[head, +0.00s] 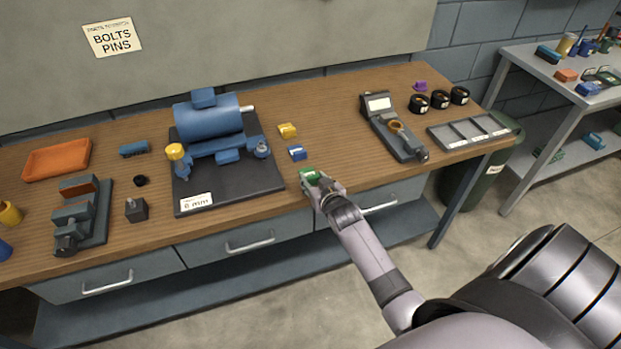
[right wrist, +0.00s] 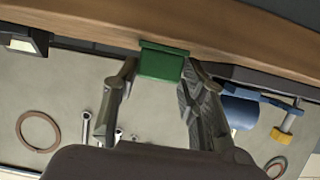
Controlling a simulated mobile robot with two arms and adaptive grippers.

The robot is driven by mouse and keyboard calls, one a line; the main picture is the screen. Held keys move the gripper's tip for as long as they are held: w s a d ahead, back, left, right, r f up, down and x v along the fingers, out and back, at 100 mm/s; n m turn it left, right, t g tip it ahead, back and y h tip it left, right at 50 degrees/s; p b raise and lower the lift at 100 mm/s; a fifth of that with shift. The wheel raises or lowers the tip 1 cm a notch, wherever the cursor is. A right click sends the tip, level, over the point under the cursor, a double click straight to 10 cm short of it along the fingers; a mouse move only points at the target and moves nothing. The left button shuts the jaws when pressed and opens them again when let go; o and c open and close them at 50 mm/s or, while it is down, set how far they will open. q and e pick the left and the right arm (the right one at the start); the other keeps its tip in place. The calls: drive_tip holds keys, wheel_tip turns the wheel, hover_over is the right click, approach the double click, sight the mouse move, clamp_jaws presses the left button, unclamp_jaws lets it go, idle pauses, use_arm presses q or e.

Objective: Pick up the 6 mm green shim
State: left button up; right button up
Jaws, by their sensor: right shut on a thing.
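The green shim (head: 309,174) is a small green block at the front edge of the wooden bench, right of the dark mat. My right gripper (head: 318,185) is shut on it, partly covering it in the head view. In the right wrist view the green shim (right wrist: 163,63) shows between the two fingers of my right gripper (right wrist: 160,75). I cannot tell whether the shim touches the bench top. A blue block (head: 297,153) and a yellow block (head: 287,130) lie just behind it on the bench. My left gripper is not in view.
A blue motor casing (head: 208,118) stands on a dark mat (head: 240,195) with a white label. Right of the blocks are a grey device (head: 395,130), black round containers (head: 440,99) and a grey divided tray (head: 468,133). Bench between the blocks and the device is clear.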

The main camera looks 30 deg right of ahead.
drive_tip(key=c, duration=0.4)
